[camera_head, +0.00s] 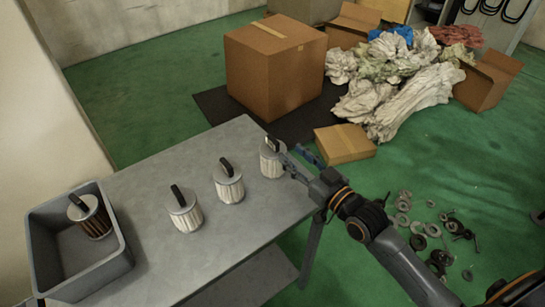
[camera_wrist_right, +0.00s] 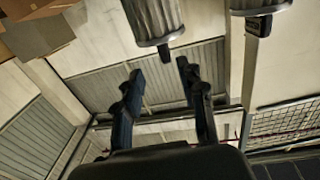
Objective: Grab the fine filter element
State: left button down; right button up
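Three pale pleated filter elements with grey metal caps and black handles stand in a row on the grey table (camera_head: 137,178): a left one (camera_head: 187,218), a middle one (camera_head: 229,190) and a right one (camera_head: 270,165). A brown pleated one (camera_head: 96,223) stands tilted in the grey bin. I cannot tell which is the fine one. My right gripper (camera_head: 294,156) is open beside the right filter. In the right wrist view its fingers (camera_wrist_right: 160,68) are apart, with a filter's black handle (camera_wrist_right: 164,52) near and between the tips. No grip shows. My left gripper is out of view.
The grey bin (camera_head: 118,262) takes the table's left end. A large carton (camera_head: 265,75), a flat carton (camera_head: 345,144) and a heap of cloths (camera_head: 390,100) lie on the green floor beyond. Scattered metal rings (camera_head: 418,242) lie at right.

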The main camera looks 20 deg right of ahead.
aim_at(278, 144)
jog(key=x, duration=0.5)
jog(key=p+x, duration=0.1)
jog(key=x, duration=0.2)
jog(key=shift+a+r, duration=0.25)
jog(key=shift+a, duration=0.2)
grip_shut()
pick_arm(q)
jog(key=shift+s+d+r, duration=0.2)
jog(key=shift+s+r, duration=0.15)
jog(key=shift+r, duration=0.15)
pick_arm(e)
jog(key=shift+s, duration=0.1)
